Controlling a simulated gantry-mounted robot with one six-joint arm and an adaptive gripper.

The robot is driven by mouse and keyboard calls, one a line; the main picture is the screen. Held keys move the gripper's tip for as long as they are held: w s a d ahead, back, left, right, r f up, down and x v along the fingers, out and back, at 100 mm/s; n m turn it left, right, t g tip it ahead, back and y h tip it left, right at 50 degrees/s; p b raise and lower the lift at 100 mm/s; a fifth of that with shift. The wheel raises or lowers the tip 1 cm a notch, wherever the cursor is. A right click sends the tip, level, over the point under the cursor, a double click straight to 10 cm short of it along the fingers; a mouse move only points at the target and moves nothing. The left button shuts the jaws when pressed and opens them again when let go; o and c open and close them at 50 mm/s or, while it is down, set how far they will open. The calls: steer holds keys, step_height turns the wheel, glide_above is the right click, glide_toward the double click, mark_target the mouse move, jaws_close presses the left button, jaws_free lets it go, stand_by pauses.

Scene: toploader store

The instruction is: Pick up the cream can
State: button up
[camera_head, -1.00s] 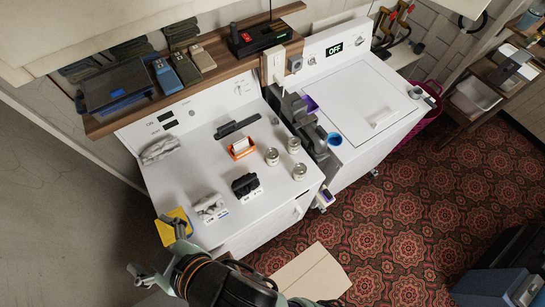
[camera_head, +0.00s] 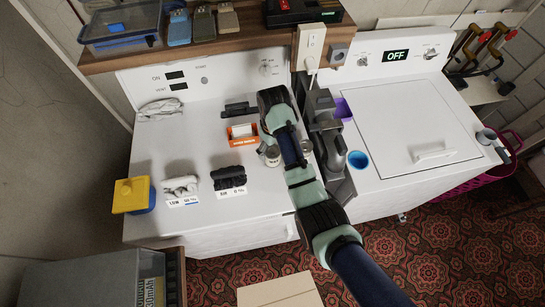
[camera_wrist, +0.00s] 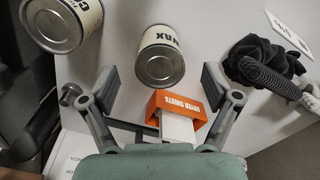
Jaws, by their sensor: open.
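Two cans with cream-coloured labels and metal rims show in the wrist view. One reads "WAX" (camera_wrist: 160,58) and stands just beyond and between my open fingertips. The other can (camera_wrist: 62,22) is at the upper left, its label only partly readable, seemingly starting with "C". I cannot tell for sure which is the cream can. My gripper (camera_wrist: 160,90) is open and empty. In the head view the wax can (camera_head: 272,158) shows beside my arm on the left machine's top.
An orange dryer sheets box (camera_head: 242,133) stands close to the gripper, and also shows in the wrist view (camera_wrist: 178,108). Dark cloth (camera_head: 229,178) and light cloth (camera_head: 180,186) lie to the left. A grey device (camera_head: 326,130) and blue cup (camera_head: 357,160) are at right.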

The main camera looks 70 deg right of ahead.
mark_target(272, 150)
step_height(272, 150, down, 2)
steer(key=shift+a+f, duration=0.1)
steer(key=shift+f, duration=0.1)
steer(key=f, duration=0.2)
steer(key=f+b, duration=0.1)
steer(key=f, duration=0.2)
steer(key=shift+w+d+f, duration=0.1)
steer(key=shift+w+d, duration=0.1)
steer(key=c, duration=1.5)
steer(key=shift+o, duration=0.2)
step_height(272, 150, up, 12)
steer(key=shift+w+d+p, duration=0.1)
steer(key=shift+p, duration=0.8)
step_height(272, 150, up, 8)
steer(key=p, duration=0.7)
steer(key=shift+p, duration=0.3)
